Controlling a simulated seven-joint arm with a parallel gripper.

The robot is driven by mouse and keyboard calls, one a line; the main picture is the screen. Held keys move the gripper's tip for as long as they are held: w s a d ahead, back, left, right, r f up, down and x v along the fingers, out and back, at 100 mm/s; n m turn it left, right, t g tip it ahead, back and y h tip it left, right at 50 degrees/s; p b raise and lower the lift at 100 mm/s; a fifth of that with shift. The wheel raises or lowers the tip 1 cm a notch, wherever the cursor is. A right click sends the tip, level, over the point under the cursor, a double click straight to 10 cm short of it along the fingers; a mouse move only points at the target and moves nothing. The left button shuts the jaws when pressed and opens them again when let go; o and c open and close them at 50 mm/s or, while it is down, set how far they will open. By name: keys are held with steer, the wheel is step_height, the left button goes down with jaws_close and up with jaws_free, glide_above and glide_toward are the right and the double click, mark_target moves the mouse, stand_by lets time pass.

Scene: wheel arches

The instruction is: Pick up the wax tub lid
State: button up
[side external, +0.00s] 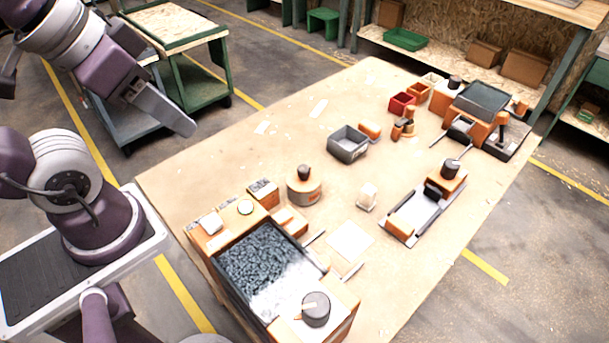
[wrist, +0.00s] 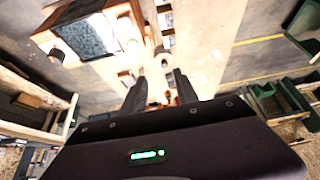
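I cannot tell for sure which thing is the wax tub lid. A small round pale-yellow disc (side external: 245,207) lies on the orange frame of the machine at the bench's front left. A round tan tub (side external: 304,191) with a dark knob (side external: 304,172) on top stands just behind that machine. My gripper (wrist: 158,75) shows two dark fingers apart in the wrist view, with nothing between them. In the side view my arm hangs high at the upper left, clear of the bench and far from these things.
The wooden bench (side external: 225,160) has free room at its back left. A grey bin (side external: 348,143), a red bin (side external: 402,104), a white block (side external: 367,196) and orange-and-black fixtures (side external: 425,212) stand on it. A dark-filled tray (side external: 262,262) fills the front-left machine. Green carts (side external: 190,80) stand behind.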

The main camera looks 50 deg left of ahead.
steer(key=shift+o, duration=1.4)
